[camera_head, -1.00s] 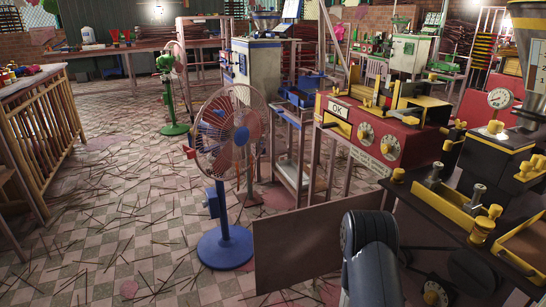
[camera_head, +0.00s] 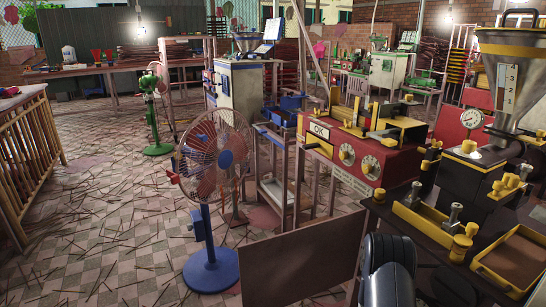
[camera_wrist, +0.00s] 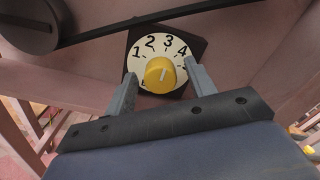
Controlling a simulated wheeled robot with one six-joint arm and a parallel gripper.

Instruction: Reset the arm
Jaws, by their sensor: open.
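My gripper (camera_wrist: 160,68) shows in the wrist view. It is open, with its two grey fingers apart on either side of a yellow knob (camera_wrist: 160,74). The knob sits on a white dial marked 1, 2, 3, 4 (camera_wrist: 146,44) on a dark square plate. A gap shows between each finger and the knob; how deep the fingers reach around it I cannot tell. In the head view only a dark link of my arm shows at the bottom edge, and the gripper is hidden.
A black machine with a yellow-edged tray (camera_head: 512,262) stands close at the right. A brown panel (camera_head: 300,262) stands left of my arm. A red machine (camera_head: 365,150) is behind. A blue standing fan (camera_head: 208,265) is at the left, with stick-littered open floor (camera_head: 95,240) beyond.

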